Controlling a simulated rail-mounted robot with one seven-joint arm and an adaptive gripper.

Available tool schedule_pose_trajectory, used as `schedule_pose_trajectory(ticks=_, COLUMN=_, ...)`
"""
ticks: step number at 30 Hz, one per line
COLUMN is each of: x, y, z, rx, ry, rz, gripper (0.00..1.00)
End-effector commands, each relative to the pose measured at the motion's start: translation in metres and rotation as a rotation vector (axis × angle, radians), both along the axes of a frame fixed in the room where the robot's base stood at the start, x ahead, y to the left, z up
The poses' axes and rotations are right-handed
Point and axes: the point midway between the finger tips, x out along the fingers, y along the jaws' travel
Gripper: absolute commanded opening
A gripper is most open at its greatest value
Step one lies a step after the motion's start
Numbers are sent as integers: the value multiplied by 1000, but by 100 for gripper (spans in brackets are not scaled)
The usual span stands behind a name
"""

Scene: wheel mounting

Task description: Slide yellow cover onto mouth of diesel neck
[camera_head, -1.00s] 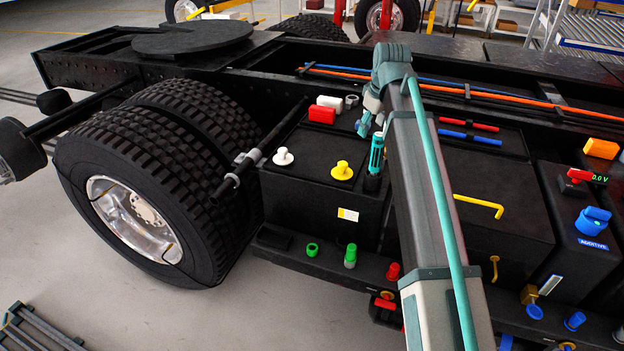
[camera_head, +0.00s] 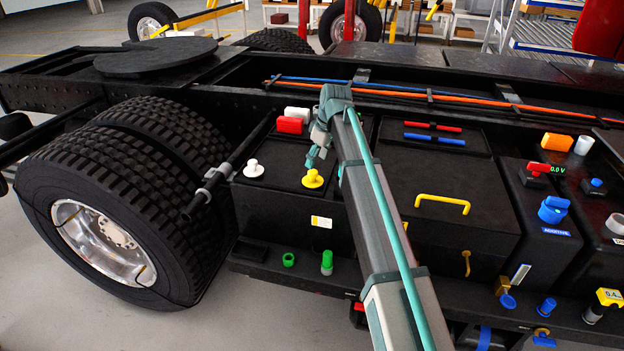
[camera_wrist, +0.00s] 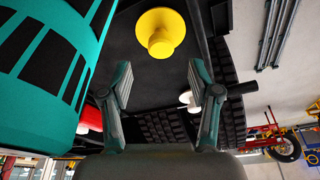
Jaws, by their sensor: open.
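The yellow cover (camera_head: 313,179), a round flange with a narrower knob, sits on top of a black box left of my arm. In the wrist view the yellow cover (camera_wrist: 160,32) is beyond my fingertips, near the top middle. My gripper (camera_head: 316,157) is just above it in the head view. In the wrist view the gripper (camera_wrist: 164,84) has its two teal fingers spread apart with nothing between them. I cannot tell for certain which part is the diesel neck; a grey neck (camera_head: 594,314) with a yellow tag is at the far right.
A large teal, dark-banded cylinder (camera_wrist: 45,65) is close on the left in the wrist view. A white knob (camera_head: 253,168) and a red block (camera_head: 290,125) share the box top. A yellow handle (camera_head: 442,202) lies right of my arm. Truck wheels (camera_head: 105,230) stand left.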

Motion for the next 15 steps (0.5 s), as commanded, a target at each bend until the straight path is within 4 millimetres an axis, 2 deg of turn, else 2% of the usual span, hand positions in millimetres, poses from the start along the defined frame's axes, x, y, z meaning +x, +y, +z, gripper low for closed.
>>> schedule_pose_trajectory(ticks=3, x=1, y=3, z=-13, rx=0, ry=1, rz=0, gripper=62)
schedule_pose_trajectory(ticks=10, x=3, y=5, z=-23, rx=-1, ry=1, rz=0, gripper=62)
schedule_pose_trajectory(ticks=15, x=3, y=9, z=-41, rx=-1, ry=2, rz=0, gripper=62)
